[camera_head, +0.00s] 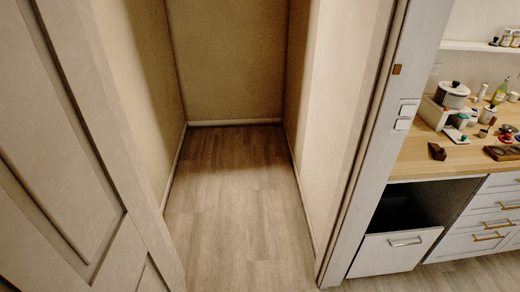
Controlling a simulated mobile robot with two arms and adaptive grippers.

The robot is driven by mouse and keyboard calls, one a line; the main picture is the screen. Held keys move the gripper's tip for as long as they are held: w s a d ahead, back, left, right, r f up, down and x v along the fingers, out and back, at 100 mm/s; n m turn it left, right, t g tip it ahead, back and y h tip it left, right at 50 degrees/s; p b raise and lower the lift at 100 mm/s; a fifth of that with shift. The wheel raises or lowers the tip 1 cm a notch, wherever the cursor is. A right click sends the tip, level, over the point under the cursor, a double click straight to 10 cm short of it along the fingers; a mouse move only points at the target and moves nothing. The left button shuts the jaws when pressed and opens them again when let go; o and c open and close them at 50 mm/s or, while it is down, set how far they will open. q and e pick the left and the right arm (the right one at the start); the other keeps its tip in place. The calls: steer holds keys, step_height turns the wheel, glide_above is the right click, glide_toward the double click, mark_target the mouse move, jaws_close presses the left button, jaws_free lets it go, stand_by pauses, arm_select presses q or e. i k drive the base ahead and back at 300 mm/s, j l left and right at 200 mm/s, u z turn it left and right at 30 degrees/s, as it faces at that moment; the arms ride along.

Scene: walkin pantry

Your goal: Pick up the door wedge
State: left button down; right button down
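A small dark brown, wedge-shaped object (437,151), which looks like the door wedge, lies on the wooden countertop (425,168) at the right. It is close to the counter's left end and apart from the things around it. Neither of my grippers shows in the head view, so what they hold cannot be seen.
A white panelled door (60,150) stands at the left. An empty narrow alcove with bare wood floor (235,200) lies ahead. Below the counter is an open drawer (395,253). A pot (452,93), a dark tray (503,152) and several small items crowd the counter.

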mark_target(439, 154)
steer(key=z, duration=1.4)
steer(key=i+l+u, duration=0.1)
steer(key=i+l, duration=0.15)
steer(key=i+l+u, duration=0.1)
steer(key=l, duration=0.3)
steer(key=i+l+u, duration=0.1)
steer(key=i+l, duration=0.2)
